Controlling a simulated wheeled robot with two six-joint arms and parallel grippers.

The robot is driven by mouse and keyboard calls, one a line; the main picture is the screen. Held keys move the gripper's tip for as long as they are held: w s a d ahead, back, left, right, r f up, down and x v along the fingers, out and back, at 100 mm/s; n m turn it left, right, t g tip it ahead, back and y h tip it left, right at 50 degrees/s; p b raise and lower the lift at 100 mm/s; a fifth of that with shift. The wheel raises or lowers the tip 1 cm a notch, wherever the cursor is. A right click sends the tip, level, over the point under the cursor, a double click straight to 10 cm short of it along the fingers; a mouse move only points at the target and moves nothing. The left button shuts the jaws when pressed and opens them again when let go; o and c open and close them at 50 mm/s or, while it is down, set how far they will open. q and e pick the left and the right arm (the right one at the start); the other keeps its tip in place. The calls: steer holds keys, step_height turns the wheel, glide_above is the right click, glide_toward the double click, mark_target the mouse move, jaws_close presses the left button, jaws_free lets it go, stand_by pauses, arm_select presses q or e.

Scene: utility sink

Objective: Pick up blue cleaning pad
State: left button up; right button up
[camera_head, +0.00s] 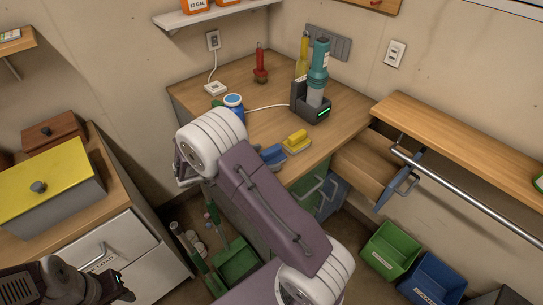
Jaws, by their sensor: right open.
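The blue cleaning pad (272,154) lies near the front edge of the wooden counter (258,85), just left of a yellow sponge (297,140) on a pale pad. The purple and white arm of my right gripper reaches up from the bottom middle to the counter front. Its elbow is left of the blue pad, and the arm hides most of the hand and its fingers. The right gripper is open, and nothing shows held in it. At the lower left a dark gripper (115,288) comes in from the left edge; its jaws are unclear.
A blue-capped jar (233,106) stands behind the elbow. A teal bottle (318,72) stands in a black dock (309,105). An open drawer (368,166) juts out at the right. Green (390,250) and blue bins (433,280) stand on the floor. A yellow-lidded box (50,190) is left.

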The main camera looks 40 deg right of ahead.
mark_target(271, 156)
steer(key=x, duration=0.3)
steer(key=shift+s+r, duration=0.1)
steer(key=shift+r, duration=0.15)
steer(key=shift+w+d+f, duration=0.2)
steer(key=shift+d+f, duration=0.1)
steer(key=shift+d, duration=0.1)
steer(key=c, duration=1.5)
